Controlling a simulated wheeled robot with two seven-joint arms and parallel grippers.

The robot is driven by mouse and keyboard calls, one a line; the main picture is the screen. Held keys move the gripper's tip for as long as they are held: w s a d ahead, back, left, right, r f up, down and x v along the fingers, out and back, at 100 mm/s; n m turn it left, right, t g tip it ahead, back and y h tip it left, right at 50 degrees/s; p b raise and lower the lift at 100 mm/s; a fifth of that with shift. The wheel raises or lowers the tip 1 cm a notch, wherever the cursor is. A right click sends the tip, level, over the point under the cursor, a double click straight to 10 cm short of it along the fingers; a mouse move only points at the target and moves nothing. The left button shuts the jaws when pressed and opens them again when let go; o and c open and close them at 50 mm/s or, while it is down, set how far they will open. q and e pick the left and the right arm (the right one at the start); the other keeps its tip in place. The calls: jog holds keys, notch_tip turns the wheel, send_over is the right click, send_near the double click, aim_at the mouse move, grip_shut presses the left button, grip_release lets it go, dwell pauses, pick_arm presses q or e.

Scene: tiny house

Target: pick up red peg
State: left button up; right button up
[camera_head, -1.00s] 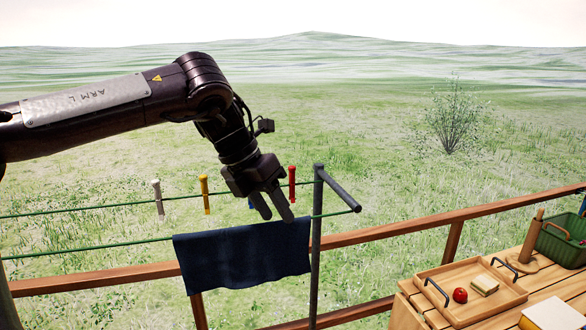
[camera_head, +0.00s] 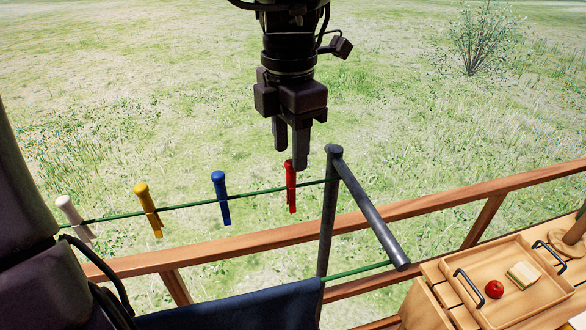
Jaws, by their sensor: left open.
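The red peg (camera_head: 291,187) sits upright on the far green line, at its right end close to the metal post. My left gripper (camera_head: 290,158) hangs above it with its fingers pointing down. The jaws are open and empty. The fingertips are close to the top of the red peg in the picture, and one finger shows just right of it. I cannot tell whether the fingers touch it. My right gripper does not show.
A blue peg (camera_head: 220,197), a yellow peg (camera_head: 148,208) and a white peg (camera_head: 75,216) sit along the same line to the left. The metal post and bar (camera_head: 368,210) stand close on the right. A dark blue cloth (camera_head: 250,308) hangs on the nearer line. A wooden tray (camera_head: 530,296) lies lower right.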

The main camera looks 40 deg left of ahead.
aim_at(292, 186)
pick_arm(q)
jog(key=shift+s+d+f, duration=0.1)
jog(key=shift+s+f, duration=0.1)
jog(key=shift+f, duration=0.7)
jog(key=shift+s+d+f, duration=0.25)
jog(key=shift+s+f, duration=0.1)
jog(key=shift+f, duration=0.15)
jog(key=f, duration=0.3)
jog(key=shift+w+a+f, duration=0.1)
jog(key=shift+w+f, duration=0.2)
jog(key=shift+f, duration=0.1)
jog(key=shift+w+f, duration=0.1)
jog(key=shift+f, duration=0.35)
jog(key=shift+r, duration=0.1)
jog(key=shift+c, duration=0.2)
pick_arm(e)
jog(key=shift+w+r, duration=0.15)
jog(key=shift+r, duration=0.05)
pick_arm(q)
grip_shut()
